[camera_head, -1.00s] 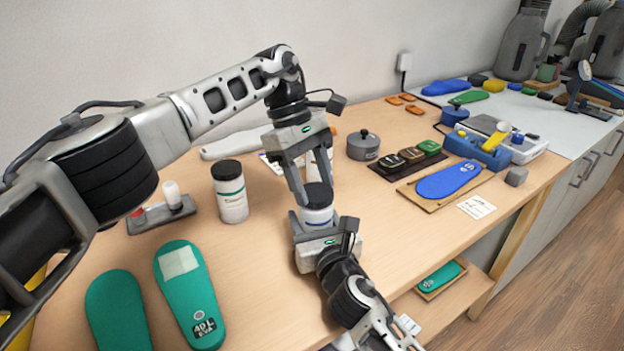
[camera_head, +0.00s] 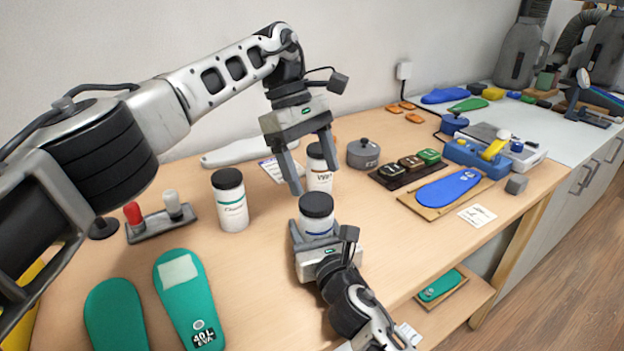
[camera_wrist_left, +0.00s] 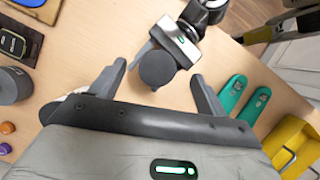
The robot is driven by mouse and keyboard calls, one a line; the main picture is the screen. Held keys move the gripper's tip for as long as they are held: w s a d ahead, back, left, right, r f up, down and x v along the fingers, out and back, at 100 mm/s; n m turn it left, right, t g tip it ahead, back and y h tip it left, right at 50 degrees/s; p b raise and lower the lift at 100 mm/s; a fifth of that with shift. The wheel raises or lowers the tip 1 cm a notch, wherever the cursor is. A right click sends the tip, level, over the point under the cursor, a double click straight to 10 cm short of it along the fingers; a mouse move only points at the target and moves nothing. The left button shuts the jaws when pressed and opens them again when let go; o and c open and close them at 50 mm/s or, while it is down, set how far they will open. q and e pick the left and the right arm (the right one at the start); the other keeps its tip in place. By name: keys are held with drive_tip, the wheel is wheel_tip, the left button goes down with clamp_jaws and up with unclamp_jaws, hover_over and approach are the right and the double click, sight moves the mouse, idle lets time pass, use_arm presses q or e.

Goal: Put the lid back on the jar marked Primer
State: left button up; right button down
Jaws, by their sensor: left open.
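A white jar with a blue band (camera_head: 317,226) stands near the table's front, its black lid (camera_head: 316,204) on top, looking level. Its label cannot be read here, so I cannot confirm it says Primer. My right gripper (camera_head: 322,240) comes in from the front, its fingers around the jar's body. My left gripper (camera_head: 314,178) is open and empty above and behind the lid, fingers pointing down. In the left wrist view the round lid (camera_wrist_left: 157,68) lies between and beyond the open left fingertips (camera_wrist_left: 160,70), apart from both.
A green-banded jar (camera_head: 230,203) stands to the left and a red-banded jar (camera_head: 320,180) just behind, both with black lids. A grey pot (camera_head: 363,153) is behind right. Green insoles (camera_head: 185,300) lie front left. A stand (camera_head: 160,226) holds red and white pieces.

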use_arm(q)
drive_tip(key=shift+c, duration=0.3)
